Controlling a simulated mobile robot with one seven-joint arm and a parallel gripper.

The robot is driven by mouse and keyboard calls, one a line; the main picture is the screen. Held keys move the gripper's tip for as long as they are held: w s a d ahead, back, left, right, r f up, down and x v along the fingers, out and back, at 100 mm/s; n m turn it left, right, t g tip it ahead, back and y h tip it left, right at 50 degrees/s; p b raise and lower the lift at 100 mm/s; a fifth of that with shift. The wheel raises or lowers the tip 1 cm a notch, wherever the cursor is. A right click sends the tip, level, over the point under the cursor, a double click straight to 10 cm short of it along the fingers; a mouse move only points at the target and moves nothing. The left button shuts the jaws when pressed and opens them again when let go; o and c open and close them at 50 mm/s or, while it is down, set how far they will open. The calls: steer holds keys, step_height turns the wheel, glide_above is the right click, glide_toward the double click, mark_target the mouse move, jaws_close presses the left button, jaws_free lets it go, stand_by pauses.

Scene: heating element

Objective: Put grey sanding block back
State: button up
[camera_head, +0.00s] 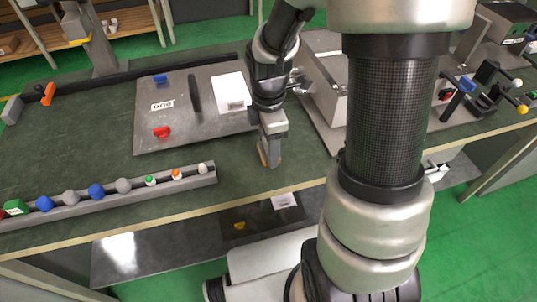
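My gripper (269,160) points down just above or at the dark green table top, near the front edge and right of the rail. Its fingers look close together with tan patches at the tips. I cannot tell whether they hold something. A plain grey block (12,109) lies at the far left end of the table, and it may be the grey sanding block. It is well away from my gripper. No other clear sanding block shows, and my arm hides part of the table.
A grey panel (150,128) with red and blue handles and a white sheet (231,88) lies left of my gripper. A rail (110,205) with several coloured knobs runs along the front left. A metal box (325,75) stands to the right. Green table (60,140) is clear at left.

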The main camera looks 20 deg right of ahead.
steer(key=shift+f, duration=1.55)
steer(key=shift+f, duration=0.1)
steer(key=shift+f+b, duration=0.15)
steer(key=shift+b, duration=0.25)
steer(key=o, duration=1.1)
